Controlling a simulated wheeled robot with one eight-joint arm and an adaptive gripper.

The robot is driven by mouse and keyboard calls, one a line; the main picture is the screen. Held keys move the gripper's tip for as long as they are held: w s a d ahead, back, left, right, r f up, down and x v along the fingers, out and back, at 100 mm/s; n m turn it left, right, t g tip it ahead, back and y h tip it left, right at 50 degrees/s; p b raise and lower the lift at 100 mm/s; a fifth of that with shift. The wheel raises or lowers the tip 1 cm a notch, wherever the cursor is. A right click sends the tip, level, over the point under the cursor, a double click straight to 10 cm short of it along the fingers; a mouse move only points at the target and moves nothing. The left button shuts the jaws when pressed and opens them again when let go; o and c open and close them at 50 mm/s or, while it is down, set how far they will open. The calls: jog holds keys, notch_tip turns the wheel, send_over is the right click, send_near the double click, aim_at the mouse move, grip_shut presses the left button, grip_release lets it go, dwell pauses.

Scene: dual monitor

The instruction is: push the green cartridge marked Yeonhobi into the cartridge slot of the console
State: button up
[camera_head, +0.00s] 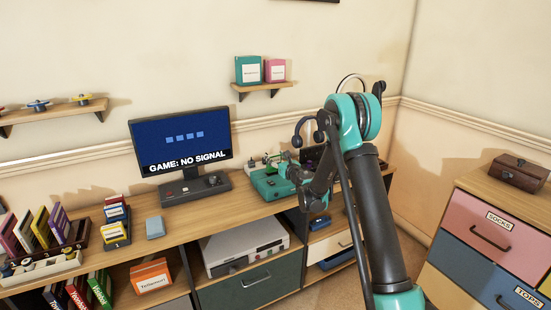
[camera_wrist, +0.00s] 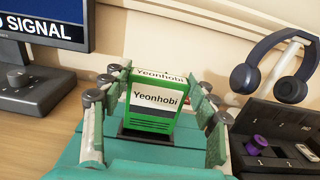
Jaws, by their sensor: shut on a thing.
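The green cartridge marked Yeonhobi (camera_wrist: 153,108) stands upright in the wrist view, with a white label on its face and top edge. Its lower end meets a dark slot (camera_wrist: 130,136) on the teal console (camera_wrist: 75,168); how deep it sits I cannot tell. My gripper (camera_wrist: 157,115) has its fingers on both sides of the cartridge and is shut on it. In the head view the teal console (camera_head: 268,187) sits on the desk right of the monitor, with my gripper (camera_head: 291,171) over its right part.
The monitor (camera_head: 181,140) reads "GAME: NO SIGNAL". Headphones (camera_wrist: 270,70) on a stand and a dark tray (camera_wrist: 275,140) with small pieces stand close on the right. Cartridge racks (camera_head: 116,222) fill the desk's left. The desk front near the small blue box (camera_head: 155,227) is clear.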

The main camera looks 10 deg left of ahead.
jog(key=shift+f, duration=1.75)
jog(key=o, duration=1.3)
jog(key=shift+c, duration=0.2)
jog(key=v, duration=0.7)
jog(key=shift+s+d, duration=0.15)
jog(key=shift+s, duration=0.1)
jog(key=shift+d, duration=0.1)
